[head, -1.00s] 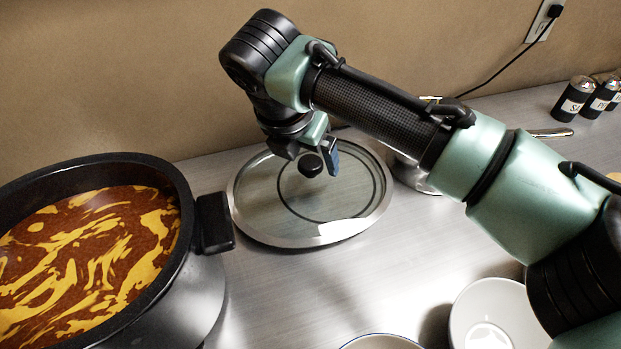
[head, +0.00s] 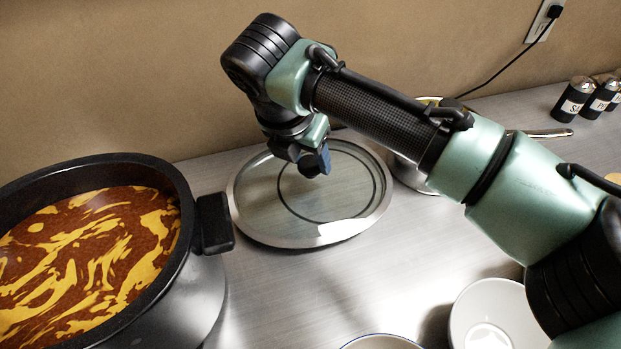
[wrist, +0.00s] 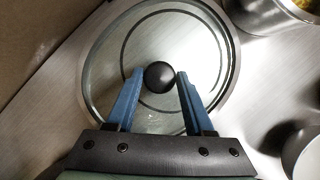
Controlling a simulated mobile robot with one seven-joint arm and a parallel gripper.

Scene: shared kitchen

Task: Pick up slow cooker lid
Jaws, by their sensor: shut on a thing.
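The slow cooker lid (head: 262,222) is a round glass lid with a metal rim, lying on the counter to the right of the slow cooker. It also fills the middle of the wrist view (wrist: 101,71). Its round black knob (wrist: 159,76) sits between my blue fingertips there. My gripper (head: 314,166) is over the lid, shut on the knob, which is mostly hidden in the head view. The dark slow cooker (head: 207,290) stands open at the left, filled with red-brown and yellow food.
A metal pot (head: 408,176) stands right behind the lid, partly hidden by my arm. White bowls (head: 488,305) are at the front. Several labelled shakers (head: 571,99) stand at the back right. The wall is close behind the lid.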

